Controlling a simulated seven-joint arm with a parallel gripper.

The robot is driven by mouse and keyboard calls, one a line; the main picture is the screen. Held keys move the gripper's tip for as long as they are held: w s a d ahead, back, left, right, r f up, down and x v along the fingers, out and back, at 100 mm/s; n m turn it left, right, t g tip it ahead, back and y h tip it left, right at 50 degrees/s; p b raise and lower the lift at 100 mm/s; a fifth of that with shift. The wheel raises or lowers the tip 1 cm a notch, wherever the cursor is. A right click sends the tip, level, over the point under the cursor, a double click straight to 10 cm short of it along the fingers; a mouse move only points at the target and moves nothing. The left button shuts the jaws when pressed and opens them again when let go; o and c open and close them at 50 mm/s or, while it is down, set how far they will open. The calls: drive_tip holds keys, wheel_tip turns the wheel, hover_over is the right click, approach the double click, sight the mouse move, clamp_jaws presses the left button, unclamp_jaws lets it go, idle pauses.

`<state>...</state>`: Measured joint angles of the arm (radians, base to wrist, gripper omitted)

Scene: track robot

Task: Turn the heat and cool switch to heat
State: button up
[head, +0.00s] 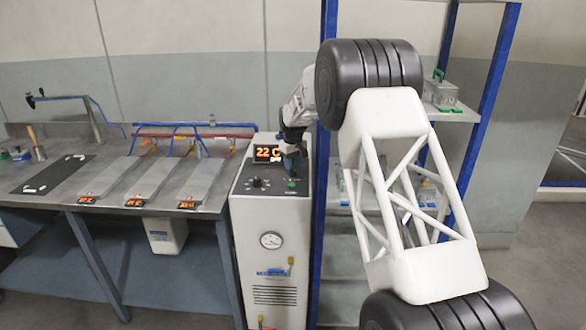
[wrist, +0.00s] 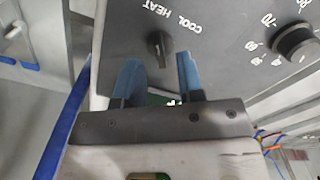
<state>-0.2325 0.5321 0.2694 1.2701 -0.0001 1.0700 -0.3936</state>
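The heat and cool switch (wrist: 158,46) is a small dark knob on the dark panel in the wrist view. The white labels "COOL" and "HEAT" (wrist: 205,18) are printed beside it. I cannot tell surely which label its pointer faces. My gripper (wrist: 158,64) is open, with its two blue fingers apart and the knob just beyond and between their tips. No contact shows. In the head view, my gripper (head: 290,162) is over the top panel of the white cabinet (head: 262,215), and the switch appears hidden behind it.
A display (head: 268,153) reading "22 C" stands at the panel's back. Another dial (wrist: 296,42) with a numbered scale is right of the switch in the wrist view. A green button (head: 291,185) is near my gripper. A blue-post shelf (head: 325,200) stands close on the right.

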drive_tip(key=shift+r, duration=2.7)
drive_tip(key=shift+s+r, duration=0.3)
drive_tip(key=s+d+r, duration=0.2)
drive_tip(key=s+r, duration=0.8)
drive_tip(key=s, duration=0.5)
drive_tip(key=s+d+r+m+t, duration=0.1)
drive_tip(key=s+d+r, duration=0.3)
drive_tip(key=s, duration=0.5)
drive_tip(key=s+d+r+m, duration=0.1)
drive_tip(key=s+d+r, duration=0.2)
drive_tip(key=s+d, duration=0.45)
drive_tip(key=s+d+f+m, duration=0.1)
drive_tip(key=s+d+f, duration=0.1)
drive_tip(key=s, duration=1)
drive_tip(key=s+d+f+m+t, duration=0.1)
drive_tip(key=s+d, duration=0.4)
drive_tip(key=s, duration=0.8)
drive_tip(key=s+d+f+m, duration=0.3)
drive_tip(key=s+f, duration=0.1)
drive_tip(key=s, duration=0.8)
drive_tip(key=shift+s+d+t, duration=0.2)
drive_tip(key=shift+s+t, duration=0.1)
